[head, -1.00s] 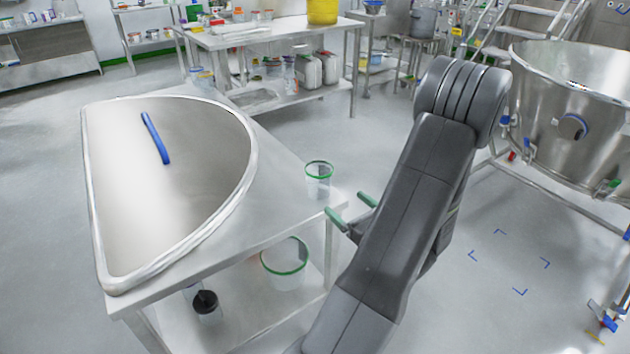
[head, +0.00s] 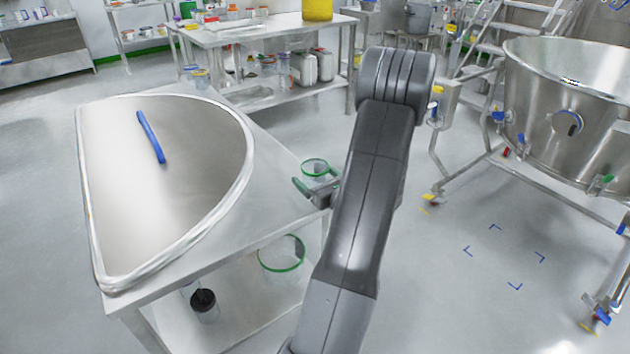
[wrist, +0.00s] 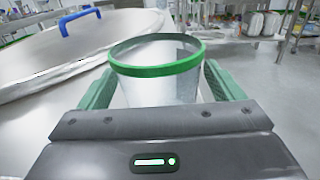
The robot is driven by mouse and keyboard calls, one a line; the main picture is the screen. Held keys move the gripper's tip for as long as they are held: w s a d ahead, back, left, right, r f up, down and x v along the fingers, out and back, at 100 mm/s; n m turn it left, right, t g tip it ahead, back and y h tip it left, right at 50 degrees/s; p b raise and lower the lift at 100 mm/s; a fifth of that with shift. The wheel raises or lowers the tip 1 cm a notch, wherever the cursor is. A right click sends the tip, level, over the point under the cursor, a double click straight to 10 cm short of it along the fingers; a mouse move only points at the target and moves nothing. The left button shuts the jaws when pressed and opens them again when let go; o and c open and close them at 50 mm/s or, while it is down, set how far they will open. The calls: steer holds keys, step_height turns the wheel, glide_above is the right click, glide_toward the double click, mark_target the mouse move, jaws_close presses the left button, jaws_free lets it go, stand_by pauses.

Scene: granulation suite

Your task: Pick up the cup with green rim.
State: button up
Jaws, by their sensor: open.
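The cup with green rim (head: 315,168) is clear and stands upright near the right corner of the steel table (head: 262,215). In the wrist view the cup (wrist: 158,80) is large and centred, with its green rim facing up. My gripper (head: 318,187) is open at the cup, with its green fingers on either side. In the wrist view the left and right fingers of my gripper (wrist: 158,88) flank the cup's body, with the cup between them. The lower part of the cup is hidden behind my gripper's body.
A large D-shaped steel lid (head: 195,150) with a blue handle (head: 151,137) covers much of the tabletop. A larger green-rimmed container (head: 281,255) and a black-capped bottle (head: 204,303) are on the lower shelf. A steel vessel (head: 540,105) stands at right.

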steer(key=c, duration=1)
steer(key=shift+c, duration=0.3)
steer(key=shift+r, duration=0.1)
